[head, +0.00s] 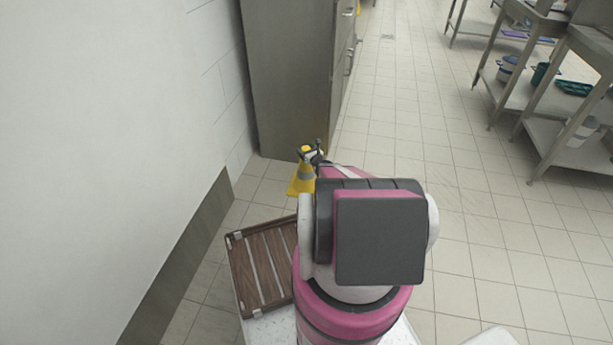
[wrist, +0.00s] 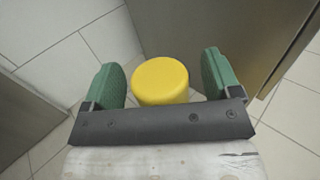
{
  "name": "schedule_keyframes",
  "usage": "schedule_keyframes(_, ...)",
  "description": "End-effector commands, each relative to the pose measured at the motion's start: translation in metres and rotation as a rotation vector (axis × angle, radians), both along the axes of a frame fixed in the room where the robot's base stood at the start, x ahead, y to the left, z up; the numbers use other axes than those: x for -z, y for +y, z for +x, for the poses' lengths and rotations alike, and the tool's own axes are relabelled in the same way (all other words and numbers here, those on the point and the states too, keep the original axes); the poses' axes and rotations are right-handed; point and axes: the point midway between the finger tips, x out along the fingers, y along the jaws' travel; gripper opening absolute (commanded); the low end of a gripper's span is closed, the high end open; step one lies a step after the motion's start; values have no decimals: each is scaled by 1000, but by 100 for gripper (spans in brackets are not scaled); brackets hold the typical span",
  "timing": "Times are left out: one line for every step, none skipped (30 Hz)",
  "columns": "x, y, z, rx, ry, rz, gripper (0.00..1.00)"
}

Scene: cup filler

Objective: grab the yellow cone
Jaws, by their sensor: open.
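The yellow cone (head: 301,184) stands upright on the tiled floor in the head view, in front of a tall steel cabinet. It has a grey band around its middle. My gripper (head: 309,152) is at the cone's top in that view, and my arm hides part of the cone's right side. In the wrist view the cone's rounded yellow top (wrist: 160,80) lies between the two green fingers of my gripper (wrist: 165,78). The fingers are spread, with a gap on each side of the cone. The lower part of the cone is hidden in the wrist view.
A steel cabinet (head: 290,80) stands just behind the cone, and a white wall (head: 110,130) runs along the left. A brown slatted tray (head: 262,268) is at the lower left. Steel shelves (head: 560,120) with pots stand at the right. The floor between is clear.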

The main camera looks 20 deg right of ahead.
Motion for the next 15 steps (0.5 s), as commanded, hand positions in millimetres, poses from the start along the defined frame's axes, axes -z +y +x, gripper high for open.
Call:
schedule_keyframes(0,0,0,1,0,0,83)
schedule_keyframes(0,0,0,1,0,0,83)
schedule_keyframes(0,0,0,1,0,0,83)
schedule_keyframes(0,0,0,1,0,0,83)
schedule_keyframes(0,0,0,1,0,0,83)
schedule_keyframes(0,0,0,1,0,0,80)
schedule_keyframes(0,0,0,1,0,0,70)
schedule_keyframes(0,0,0,1,0,0,60)
schedule_keyframes(0,0,0,1,0,0,47)
schedule_keyframes(0,0,0,1,0,0,38)
schedule_keyframes(0,0,0,1,0,0,28)
schedule_keyframes(0,0,0,1,0,0,15)
schedule_keyframes(0,0,0,1,1,-1,5)
schedule_keyframes(0,0,0,0,1,-1,0)
schedule_keyframes(-1,0,0,0,-1,0,0)
